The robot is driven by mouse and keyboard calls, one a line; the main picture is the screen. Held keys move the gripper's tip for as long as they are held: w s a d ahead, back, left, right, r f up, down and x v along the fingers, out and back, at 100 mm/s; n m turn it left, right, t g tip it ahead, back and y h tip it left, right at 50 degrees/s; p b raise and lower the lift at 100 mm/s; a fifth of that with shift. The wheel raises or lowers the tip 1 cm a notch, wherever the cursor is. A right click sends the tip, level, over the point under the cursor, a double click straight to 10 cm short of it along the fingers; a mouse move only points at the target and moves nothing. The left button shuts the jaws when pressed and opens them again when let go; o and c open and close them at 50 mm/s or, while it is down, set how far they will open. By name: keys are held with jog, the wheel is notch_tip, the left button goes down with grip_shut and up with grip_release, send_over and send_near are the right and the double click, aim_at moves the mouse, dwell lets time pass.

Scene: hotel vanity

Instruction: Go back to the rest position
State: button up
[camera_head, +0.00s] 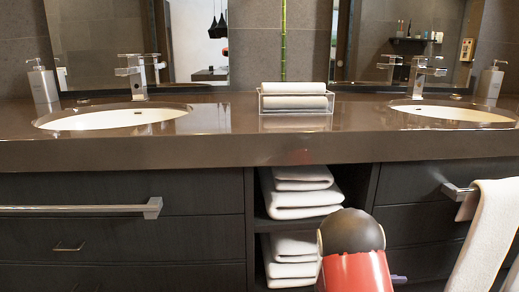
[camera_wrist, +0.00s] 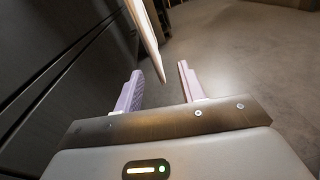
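My gripper (camera_wrist: 160,74) shows in the wrist view with its two pale purple fingers spread apart. A hanging cream towel (camera_wrist: 145,35) comes down from the top of that view, its lower end appearing between the fingers. I cannot tell its depth, but no finger is closed on it. In the head view the white towel (camera_head: 487,235) hangs over a drawer handle at the right. My red and black arm link stands at the bottom centre right, and only a small purple bit of the gripper (camera_head: 398,279) shows beside it.
The brown counter (camera_head: 230,150) holds two sinks, taps, soap dispensers (camera_head: 43,84) and a clear tray of rolled towels (camera_head: 293,88). Folded towels (camera_head: 302,198) fill the open shelves below. Long metal handles (camera_head: 80,208) stick out from dark drawers. Open floor (camera_wrist: 240,60) lies right in the wrist view.

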jog(key=s+a+r+m+t+y+p, duration=0.5)
jog(key=s+a+r+m+y, duration=1.1)
jog(key=s+a+r, duration=0.6)
jog(key=shift+s+a+r+m+t+y, duration=0.15)
jog(key=shift+s+a+m+t+y, duration=0.15)
jog(key=shift+s+a+y, duration=0.3)
jog(key=shift+a, duration=0.1)
dwell(0.4)
